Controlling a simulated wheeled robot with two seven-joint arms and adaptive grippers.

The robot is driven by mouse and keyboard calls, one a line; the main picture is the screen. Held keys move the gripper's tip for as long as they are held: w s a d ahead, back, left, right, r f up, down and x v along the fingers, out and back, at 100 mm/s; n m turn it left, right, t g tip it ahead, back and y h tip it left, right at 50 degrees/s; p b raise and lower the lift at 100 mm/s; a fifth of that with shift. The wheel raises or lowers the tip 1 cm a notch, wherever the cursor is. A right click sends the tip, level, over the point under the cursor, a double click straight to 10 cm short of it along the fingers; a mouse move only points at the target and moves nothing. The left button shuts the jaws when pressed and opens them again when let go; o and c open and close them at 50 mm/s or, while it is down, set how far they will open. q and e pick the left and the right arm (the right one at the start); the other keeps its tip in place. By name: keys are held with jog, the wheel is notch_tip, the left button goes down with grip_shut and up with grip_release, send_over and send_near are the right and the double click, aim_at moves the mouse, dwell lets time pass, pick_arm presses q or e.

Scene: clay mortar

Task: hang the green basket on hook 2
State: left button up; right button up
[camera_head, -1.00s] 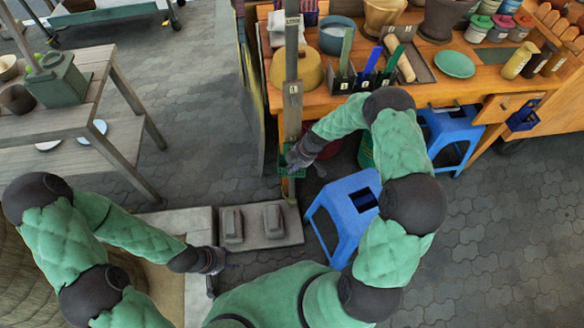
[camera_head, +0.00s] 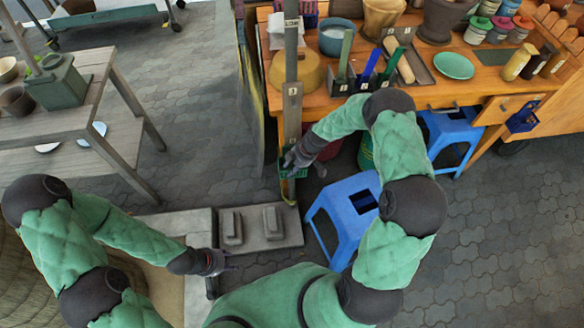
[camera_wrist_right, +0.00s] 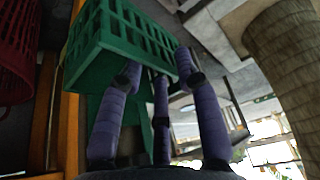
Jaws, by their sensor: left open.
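The green basket (camera_head: 292,171) is at the lower part of an upright grey post (camera_head: 292,125), in front of the workbench's left end. My right gripper (camera_head: 292,158) is at its rim. In the right wrist view the slotted green basket (camera_wrist_right: 110,40) fills the upper left, and my right gripper's fingers (camera_wrist_right: 158,75) close against its near wall; their tips are partly hidden. The post carries small number plates (camera_head: 293,90), too small to read surely. Hook 2 cannot be made out. My left gripper (camera_head: 218,262) is open and empty at the lower left, away from the basket.
A dark red basket (camera_wrist_right: 15,50) is left of the green one in the right wrist view. A blue stool (camera_head: 345,215) stands right of the post, below my right arm. A grey slab with two blocks (camera_head: 262,229) lies below. The workbench (camera_head: 440,95) is crowded.

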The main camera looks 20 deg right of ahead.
jog(key=shift+a+f, duration=0.1)
dwell(0.3)
jog(key=v, duration=1.2)
pick_arm(q)
notch_tip(320, 180, up, 4)
jog(key=p, duration=0.4)
pick_arm(e)
jog(key=s+a+f+m+g, duration=0.1)
jog(key=s+a+f+m, duration=0.4)
jog(key=s, duration=0.5)
jog(key=s+a+f+m, duration=0.4)
jog(key=s+a+m, duration=0.6)
jog(key=s+a, duration=0.1)
jog(key=shift+s+a+f+g, duration=0.3)
jog(key=shift+a+f+g, duration=0.1)
jog(key=shift+a, duration=0.35)
pick_arm(q)
jog(key=shift+c, duration=0.7)
jog(key=shift+r, duration=0.1)
pick_arm(e)
jog(key=shift+d, duration=0.1)
